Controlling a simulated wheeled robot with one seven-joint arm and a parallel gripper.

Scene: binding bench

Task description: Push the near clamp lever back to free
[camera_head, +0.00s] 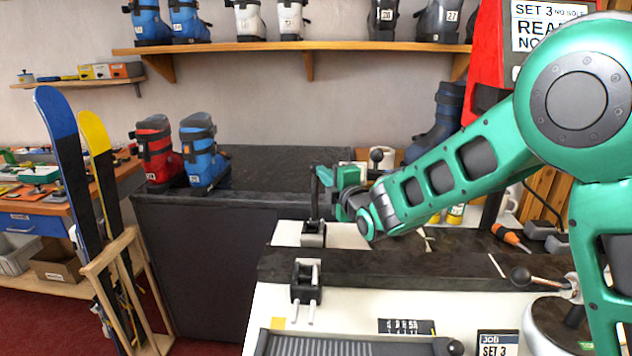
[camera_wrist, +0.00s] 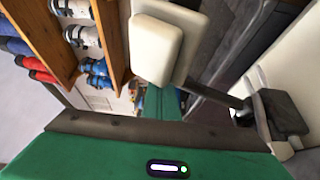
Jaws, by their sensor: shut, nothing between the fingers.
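A dark block with pale prongs (camera_head: 306,283) stands on the bench in front of a long dark bar. A similar block (camera_head: 314,235) stands behind the bar, below a dark upright piece. A lever with a dark ball knob (camera_head: 521,277) lies low at the right of the bench. I cannot tell for certain which part is the near clamp lever. My gripper (camera_wrist: 168,45) is shut and empty, its pale pads together in the wrist view. In the head view my wrist is above the far block, fingertips unclear. In the wrist view a dark block (camera_wrist: 284,114) with a rod is right of the pads, apart.
The long dark bar (camera_head: 390,268) crosses the pale bench. A ribbed tray (camera_head: 340,345) and a job card (camera_head: 498,343) are at the front. An orange screwdriver (camera_head: 508,236) lies at the right. Boots (camera_head: 204,155) stand on the dark counter behind, with skis (camera_head: 70,165) at left.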

